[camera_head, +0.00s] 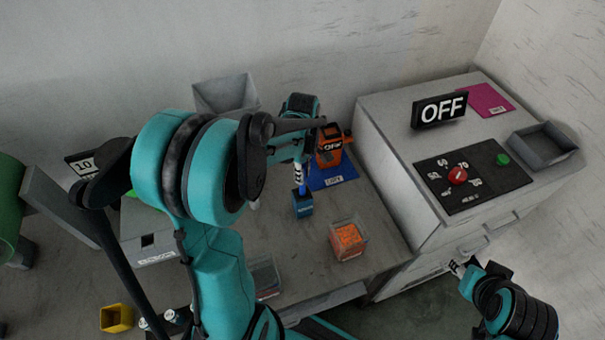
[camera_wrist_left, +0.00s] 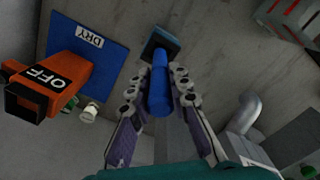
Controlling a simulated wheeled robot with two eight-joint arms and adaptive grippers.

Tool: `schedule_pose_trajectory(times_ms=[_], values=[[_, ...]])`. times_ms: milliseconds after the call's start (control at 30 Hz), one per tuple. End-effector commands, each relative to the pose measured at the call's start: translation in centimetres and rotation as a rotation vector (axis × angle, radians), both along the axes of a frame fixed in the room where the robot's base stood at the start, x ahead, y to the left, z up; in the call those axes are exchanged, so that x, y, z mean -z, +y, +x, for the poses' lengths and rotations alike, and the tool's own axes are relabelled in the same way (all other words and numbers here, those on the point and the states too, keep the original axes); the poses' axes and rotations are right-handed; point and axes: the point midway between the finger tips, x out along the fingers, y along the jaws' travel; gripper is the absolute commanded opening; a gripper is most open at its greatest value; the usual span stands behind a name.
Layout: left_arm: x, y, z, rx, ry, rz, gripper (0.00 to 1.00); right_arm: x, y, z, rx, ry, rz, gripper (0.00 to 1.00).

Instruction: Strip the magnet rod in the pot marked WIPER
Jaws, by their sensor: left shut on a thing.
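My left gripper (camera_head: 298,174) is shut on a blue rod, which looks like the magnet rod (camera_wrist_left: 159,88); the rod sits between its two fingers in the left wrist view (camera_wrist_left: 157,95). The rod's far end is at a small dark blue pot (camera_head: 302,207), also seen in the wrist view (camera_wrist_left: 152,41). The pot's label is too small to read. I cannot tell how deep the rod tip is inside the pot. My right gripper (camera_head: 460,267) is at the front of the grey cabinet, apart from the pot; its fingers are too small to judge.
An orange device marked OFF (camera_head: 329,152) stands on a blue mat (camera_wrist_left: 112,52) labelled DRY. A clear box of orange granules (camera_head: 348,241) stands to the pot's right. The grey cabinet (camera_head: 390,180) carries a dial panel, OFF sign and tray. Bare table lies around the pot.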

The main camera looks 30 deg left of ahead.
Motion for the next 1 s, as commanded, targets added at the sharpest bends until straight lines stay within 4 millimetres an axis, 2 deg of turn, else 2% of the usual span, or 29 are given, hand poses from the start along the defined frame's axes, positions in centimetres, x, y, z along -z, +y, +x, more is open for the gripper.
schedule_pose_trajectory(times_ms=[500,1000], values=[[-4.0,0.0,0.0,0.000,0.000,0.000,0.00,-3.0,0.0,0.0,0.000,0.000,0.000,0.40],[-4.0,0.0,0.0,0.000,0.000,0.000,0.00,-3.0,0.0,0.0,0.000,0.000,0.000,0.40]])
